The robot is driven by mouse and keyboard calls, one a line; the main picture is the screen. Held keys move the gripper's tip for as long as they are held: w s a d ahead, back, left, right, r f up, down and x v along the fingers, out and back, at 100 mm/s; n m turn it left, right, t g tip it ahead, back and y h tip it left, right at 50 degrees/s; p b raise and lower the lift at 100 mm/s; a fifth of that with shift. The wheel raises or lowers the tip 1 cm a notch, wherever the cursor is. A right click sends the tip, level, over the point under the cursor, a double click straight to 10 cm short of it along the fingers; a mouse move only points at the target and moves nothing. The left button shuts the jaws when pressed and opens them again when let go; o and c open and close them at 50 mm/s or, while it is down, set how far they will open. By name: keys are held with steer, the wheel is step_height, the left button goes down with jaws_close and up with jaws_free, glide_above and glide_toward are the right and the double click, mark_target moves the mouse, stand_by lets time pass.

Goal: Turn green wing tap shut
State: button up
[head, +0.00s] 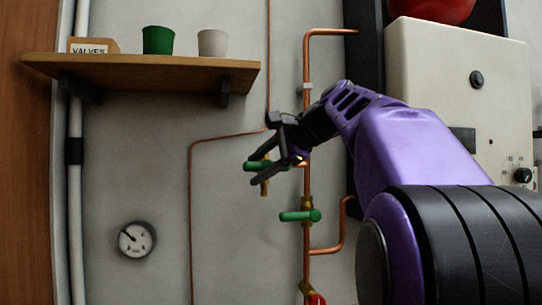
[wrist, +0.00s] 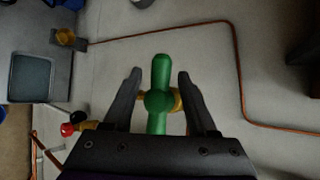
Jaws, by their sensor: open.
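A green wing tap (head: 254,166) sits on a brass fitting (head: 264,188) off the copper pipe in the head view, partly hidden by my gripper. In the wrist view the wing tap (wrist: 160,72) is a green bar with a round hub in its middle, pointing up the picture, with brass behind it. My gripper (head: 270,170) is at this tap. Its fingers (wrist: 159,74) are open, one on each side of the green bar, with visible gaps. A second green-handled tap (head: 298,216) sits lower on the vertical pipe, its handle lying sideways.
A red handle (head: 315,299) shows at the bottom edge. A pressure gauge (head: 136,239) is on the wall at left. A wooden shelf (head: 150,70) with a green cup (head: 158,40) and a pale cup (head: 213,43) is above left. A cream boiler box (head: 440,80) is at right.

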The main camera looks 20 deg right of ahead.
steer(key=v, duration=1.7)
steer(key=shift+s, duration=0.15)
